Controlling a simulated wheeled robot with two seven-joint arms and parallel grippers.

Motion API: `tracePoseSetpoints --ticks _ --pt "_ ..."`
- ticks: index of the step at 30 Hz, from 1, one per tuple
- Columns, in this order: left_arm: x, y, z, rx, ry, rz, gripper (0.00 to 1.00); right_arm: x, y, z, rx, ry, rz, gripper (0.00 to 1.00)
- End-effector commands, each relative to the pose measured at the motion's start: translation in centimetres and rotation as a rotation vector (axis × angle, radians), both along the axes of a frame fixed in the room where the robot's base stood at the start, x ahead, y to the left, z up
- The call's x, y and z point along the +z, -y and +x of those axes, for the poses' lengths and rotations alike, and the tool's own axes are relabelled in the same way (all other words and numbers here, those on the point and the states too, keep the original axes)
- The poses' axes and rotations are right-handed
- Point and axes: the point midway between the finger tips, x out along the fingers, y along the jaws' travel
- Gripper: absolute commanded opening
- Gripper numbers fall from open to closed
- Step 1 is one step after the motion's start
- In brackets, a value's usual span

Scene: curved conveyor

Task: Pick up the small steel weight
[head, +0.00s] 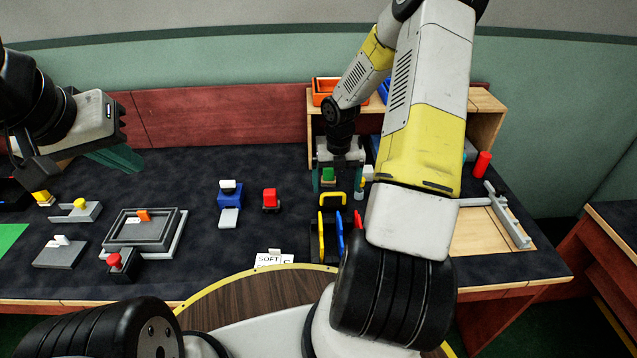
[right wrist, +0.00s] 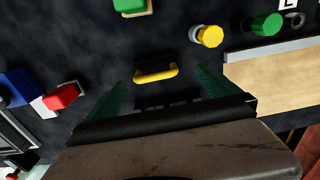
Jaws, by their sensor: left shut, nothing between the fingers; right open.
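I cannot clearly pick out the small steel weight in either view. A small greyish round piece (right wrist: 297,18) shows at the top right of the right wrist view, but I cannot tell whether it is the weight. My right gripper (head: 339,184) is open with green fingers pointing down over the table, just behind a black item with a yellow handle (head: 333,197). In the right wrist view, that handle shows between the spread fingers (right wrist: 160,84), with nothing gripped. My left gripper (head: 118,158) is shut and empty, above the table at the far left.
A red button block (head: 270,198) and a blue block (head: 230,198) stand left of my right gripper. A rack with coloured upright pieces (head: 340,228) is in front. A wooden board (head: 480,232) lies right, beside a red cylinder (head: 482,164). A grey tray (head: 140,228) is left.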

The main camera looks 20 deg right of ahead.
Motion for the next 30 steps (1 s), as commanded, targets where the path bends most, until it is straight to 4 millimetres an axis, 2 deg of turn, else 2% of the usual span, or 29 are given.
tracePoseSetpoints --ticks 15,23,24,30 --pt "0.0 0.0 0.0 0.0 0.0 0.0 0.0 -6.5 -0.8 0.1 -0.001 -0.001 0.0 1.0" --pt "0.0 0.0 0.0 0.0 0.0 0.0 0.0 -6.9 -0.8 0.1 -0.002 0.0 -0.001 1.0" --pt "0.0 0.0 0.0 0.0 0.0 0.0 0.0 -6.9 -0.8 0.1 -0.002 0.0 -0.001 0.98" --pt "0.0 0.0 0.0 0.0 0.0 0.0 0.0 -6.9 -0.8 0.0 -0.002 0.0 -0.001 0.59"
